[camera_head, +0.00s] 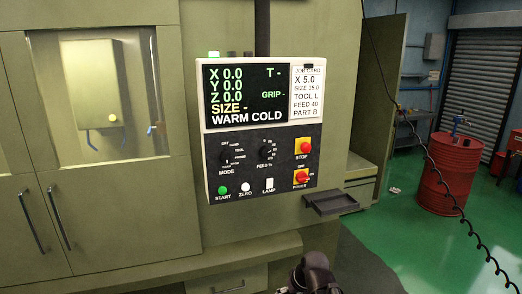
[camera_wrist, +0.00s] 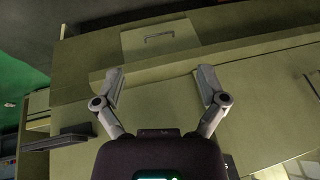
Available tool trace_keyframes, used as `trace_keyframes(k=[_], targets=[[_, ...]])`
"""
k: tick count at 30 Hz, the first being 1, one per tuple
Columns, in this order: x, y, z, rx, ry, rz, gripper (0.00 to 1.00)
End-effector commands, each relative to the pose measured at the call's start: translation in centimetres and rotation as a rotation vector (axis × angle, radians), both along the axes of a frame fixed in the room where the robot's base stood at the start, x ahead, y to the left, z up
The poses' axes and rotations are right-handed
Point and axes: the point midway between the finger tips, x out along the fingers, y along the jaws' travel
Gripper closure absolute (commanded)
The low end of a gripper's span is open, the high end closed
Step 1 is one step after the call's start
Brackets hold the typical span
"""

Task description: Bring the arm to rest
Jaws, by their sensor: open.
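My gripper (camera_wrist: 161,84) shows in the wrist view with its two grey fingers spread wide apart. Nothing is between them, and they appear clear of the olive-green machine front behind. In the head view only a dark part of my arm shows at the bottom edge, below the control panel (camera_head: 262,160); the fingers cannot be made out there.
The machine cabinet (camera_head: 115,215) fills the left and middle. A small dark tray (camera_head: 331,204) juts out below the panel's right side; a drawer (camera_wrist: 160,38) shows in the wrist view. A red drum (camera_head: 447,175) and coiled cable (camera_head: 462,217) are at right, over green floor.

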Motion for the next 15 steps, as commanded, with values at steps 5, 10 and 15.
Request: trace_keyframes(k=[5,10,15], targets=[[-4.0,-5.3,-4.3,-0.158,0.196,-0.152,0.08],[-6.2,-7.9,-5.4,-0.25,0.295,-0.251,0.08],[-6.7,-8.5,-5.4,-0.276,0.32,-0.278,0.08]])
